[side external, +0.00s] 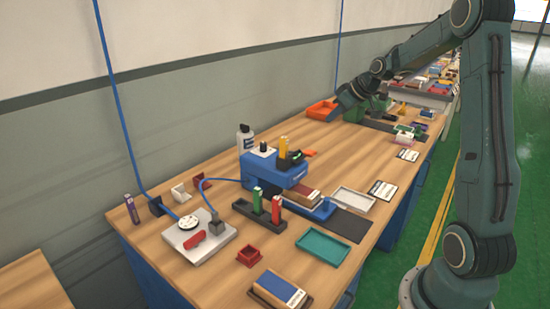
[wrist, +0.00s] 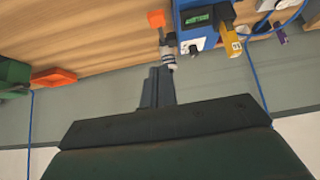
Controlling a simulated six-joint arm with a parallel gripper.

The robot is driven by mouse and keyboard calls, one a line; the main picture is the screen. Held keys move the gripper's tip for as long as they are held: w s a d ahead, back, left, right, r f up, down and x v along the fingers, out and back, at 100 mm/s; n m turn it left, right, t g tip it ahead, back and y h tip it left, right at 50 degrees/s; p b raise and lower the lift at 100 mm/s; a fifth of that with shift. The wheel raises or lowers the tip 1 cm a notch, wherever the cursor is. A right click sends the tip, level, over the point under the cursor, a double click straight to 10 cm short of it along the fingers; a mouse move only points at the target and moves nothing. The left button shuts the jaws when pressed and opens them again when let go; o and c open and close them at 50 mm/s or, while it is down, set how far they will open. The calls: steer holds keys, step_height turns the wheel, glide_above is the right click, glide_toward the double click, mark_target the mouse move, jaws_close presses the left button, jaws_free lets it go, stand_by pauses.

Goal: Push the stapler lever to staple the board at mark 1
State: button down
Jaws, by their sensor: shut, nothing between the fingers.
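The blue machine (side external: 262,172), which looks like the stapler, stands mid-table. A yellow upright piece and a dark piece sit on its top; I cannot tell which is the lever. A brown block with a pale label (side external: 303,194) lies at its front and may be the board; mark 1 is too small to make out. In the wrist view the blue machine (wrist: 197,40) is at the top, with a green display and a yellow piece. My gripper (wrist: 157,72) is shut and empty, apart from the machine. In the side view its end is far back near the orange bin.
An orange bin (side external: 322,110) sits at the back, also seen in the wrist view (wrist: 54,76). A white bottle (side external: 245,138) stands behind the machine. A teal tray (side external: 322,246), a grey tray (side external: 353,202) and a dark rack (side external: 258,214) with coloured sticks are around it. A blue cable hangs at left.

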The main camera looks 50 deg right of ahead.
steer(key=shift+f, duration=0.1)
stand_by(0.3)
glide_above(307, 151)
steer(key=s, duration=0.2)
step_height(307, 151, down, 8)
steer(key=shift+s+d+r, duration=0.1)
steer(key=shift+d+r, duration=0.05)
steer(key=shift+r, duration=0.1)
step_height(307, 151, down, 3)
steer(key=shift+s+r, duration=0.1)
steer(key=shift+f, duration=0.65)
